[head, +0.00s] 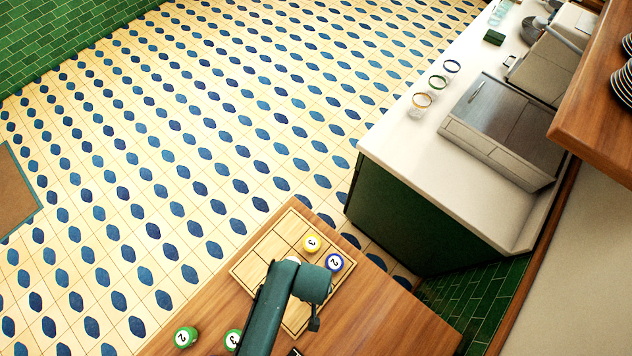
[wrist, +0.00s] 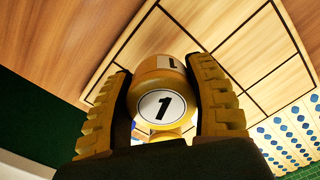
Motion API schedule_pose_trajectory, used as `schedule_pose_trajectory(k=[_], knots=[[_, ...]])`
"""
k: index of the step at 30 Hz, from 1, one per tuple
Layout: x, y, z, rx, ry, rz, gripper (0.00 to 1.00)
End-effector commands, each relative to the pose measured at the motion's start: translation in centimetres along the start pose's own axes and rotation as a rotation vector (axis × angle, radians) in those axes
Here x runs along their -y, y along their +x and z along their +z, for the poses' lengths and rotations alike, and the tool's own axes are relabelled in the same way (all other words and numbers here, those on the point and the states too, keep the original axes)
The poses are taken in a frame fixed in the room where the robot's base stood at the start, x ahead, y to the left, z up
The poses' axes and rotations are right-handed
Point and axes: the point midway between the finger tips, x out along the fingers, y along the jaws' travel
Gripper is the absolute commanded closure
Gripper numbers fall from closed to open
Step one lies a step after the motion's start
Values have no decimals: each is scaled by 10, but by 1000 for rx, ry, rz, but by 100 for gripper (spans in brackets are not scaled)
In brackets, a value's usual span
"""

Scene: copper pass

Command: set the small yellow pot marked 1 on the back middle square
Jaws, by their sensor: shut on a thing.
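The small yellow pot marked 1 (wrist: 160,100) is between my gripper's two yellow ribbed fingers (wrist: 165,105) in the wrist view. My gripper is shut on it, with its numbered face towards the wrist camera. The wooden board with dark grid lines (wrist: 275,78) shows behind the pot. In the head view the board (head: 262,248) lies on the wooden table, partly covered by my arm. My gripper and the held pot are mostly hidden there.
A green pot marked 2 (head: 186,337) and a green pot marked 3 (head: 233,340) stand on the table left of my arm. The table (head: 385,315) is bare to the right of the board. A white counter (head: 400,160) with several glasses stands beyond.

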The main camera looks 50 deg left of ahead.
Motion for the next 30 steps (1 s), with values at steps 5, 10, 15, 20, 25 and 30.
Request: schedule_pose_trajectory(k=[5,10,15,20,25,30], knots=[[0,29,0,1,-1,-1,85],[0,44,-1,-2,-1,2,85],[0,44,-1,-2,-1,2,85],[0,48,0,-1,-1,1,40],[0,47,0,-1,-1,1,19],[0,47,0,-1,-1,1,19]])
